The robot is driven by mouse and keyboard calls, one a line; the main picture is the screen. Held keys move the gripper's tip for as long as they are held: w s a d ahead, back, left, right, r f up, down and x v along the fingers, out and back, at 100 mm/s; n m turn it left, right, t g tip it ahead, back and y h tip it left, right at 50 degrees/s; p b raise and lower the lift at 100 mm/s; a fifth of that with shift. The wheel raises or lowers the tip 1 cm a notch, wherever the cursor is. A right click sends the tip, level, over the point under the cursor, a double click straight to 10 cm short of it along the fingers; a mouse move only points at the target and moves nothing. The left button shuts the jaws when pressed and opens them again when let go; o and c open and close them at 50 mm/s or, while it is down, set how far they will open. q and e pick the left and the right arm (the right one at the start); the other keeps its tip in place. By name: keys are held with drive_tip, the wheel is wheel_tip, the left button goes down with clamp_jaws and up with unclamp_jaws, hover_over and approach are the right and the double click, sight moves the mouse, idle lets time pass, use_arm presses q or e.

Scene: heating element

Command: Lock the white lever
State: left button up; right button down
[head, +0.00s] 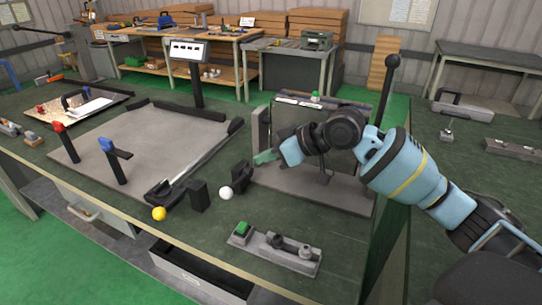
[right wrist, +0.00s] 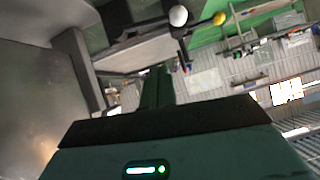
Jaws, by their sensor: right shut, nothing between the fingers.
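The white lever's round knob (head: 226,193) shows at the front edge of the heating element fixture, beside a dark bracket (head: 241,176). The white knob also shows at the top of the right wrist view (right wrist: 178,15). My right gripper (head: 264,157) is shut and empty, its green fingers just above and to the right of the bracket, apart from the white knob. Its closed fingers point toward the top of the right wrist view (right wrist: 157,82). The lever's shaft is hard to make out. My left gripper is not in view.
A yellow knob (head: 159,213) sits to the left, by a large grey plate (head: 150,145) with red and blue handles. An upright metal panel (head: 293,118) stands beside my right gripper. A block with a green button (head: 275,250) lies in front. A tall black-knobbed lever (head: 390,85) rises behind my arm.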

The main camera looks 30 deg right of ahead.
sight(235, 184)
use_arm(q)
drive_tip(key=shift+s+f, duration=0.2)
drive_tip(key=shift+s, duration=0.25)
use_arm(e)
drive_tip(key=w+a+f, duration=0.4)
drive_tip(key=f, duration=0.3)
drive_tip(key=shift+a+f, duration=0.2)
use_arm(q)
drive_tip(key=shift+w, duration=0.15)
